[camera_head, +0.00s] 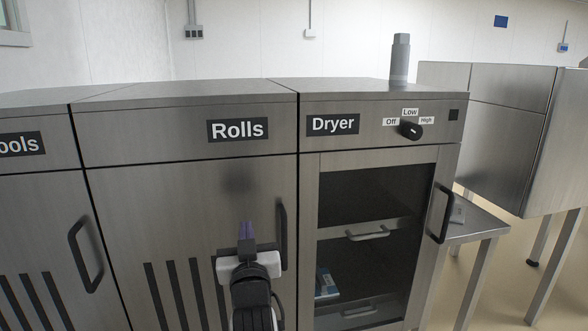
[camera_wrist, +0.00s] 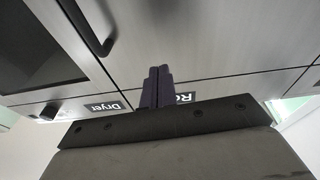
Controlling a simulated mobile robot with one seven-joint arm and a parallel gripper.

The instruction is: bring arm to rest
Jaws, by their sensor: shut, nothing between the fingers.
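My gripper (camera_head: 246,231) is in front of the Rolls cabinet door (camera_head: 180,220), just left of that door's black handle (camera_head: 283,234). Its two dark purple fingers are together with nothing between them. In the wrist view the closed fingers (camera_wrist: 157,74) point at the cabinet front and partly cover the Rolls label. I cannot tell the exact gap between the fingertips and the door, but no contact shows.
The Dryer cabinet (camera_head: 308,200) stands to the right, with a glass door, a black handle (camera_head: 440,212) and a knob (camera_head: 411,130). A small steel table (camera_head: 478,226) and a larger steel unit (camera_head: 505,125) stand further right. A grey cylinder (camera_head: 400,60) is on top.

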